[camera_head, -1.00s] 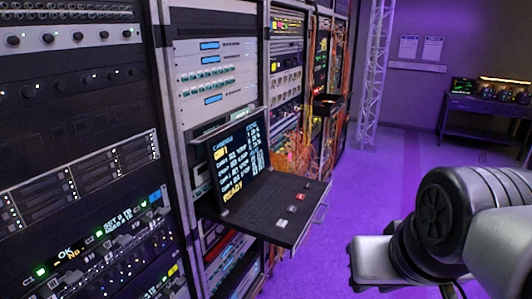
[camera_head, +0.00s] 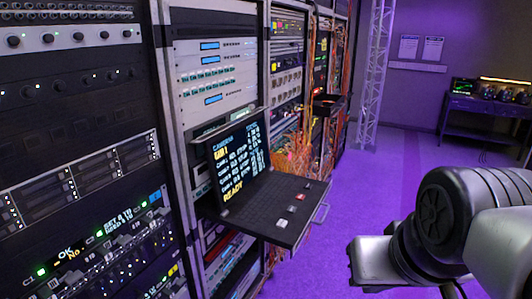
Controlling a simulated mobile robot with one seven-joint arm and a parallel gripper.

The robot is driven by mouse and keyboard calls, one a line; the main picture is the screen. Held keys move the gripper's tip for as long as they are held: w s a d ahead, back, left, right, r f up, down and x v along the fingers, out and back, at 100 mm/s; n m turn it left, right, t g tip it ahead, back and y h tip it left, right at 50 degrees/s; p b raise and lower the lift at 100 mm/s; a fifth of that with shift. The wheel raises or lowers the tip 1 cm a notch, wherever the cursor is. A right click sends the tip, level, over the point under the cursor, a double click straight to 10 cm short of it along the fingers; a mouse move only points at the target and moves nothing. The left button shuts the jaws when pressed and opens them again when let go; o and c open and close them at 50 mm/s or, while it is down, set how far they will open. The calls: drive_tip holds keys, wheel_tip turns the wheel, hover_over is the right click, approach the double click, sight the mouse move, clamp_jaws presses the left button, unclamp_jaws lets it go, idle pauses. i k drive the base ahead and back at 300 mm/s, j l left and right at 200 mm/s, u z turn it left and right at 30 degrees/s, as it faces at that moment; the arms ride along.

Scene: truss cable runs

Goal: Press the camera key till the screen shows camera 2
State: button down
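The screen (camera_head: 238,166) stands tilted up at the back of a black pull-out drawer (camera_head: 258,208) in the middle rack. Its lit text seems to have CAM 1 in yellow near the top, several white rows below and READY in yellow at the bottom.
Racks of lit equipment (camera_head: 70,110) line the left side. Loose orange cables (camera_head: 296,150) hang behind the drawer. A truss (camera_head: 375,70) and a bench (camera_head: 487,108) stand at the back. The purple floor between is clear.

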sight(282, 224)
drive_tip(key=i+l, duration=1.25)
drive_tip(key=u, duration=2.15)
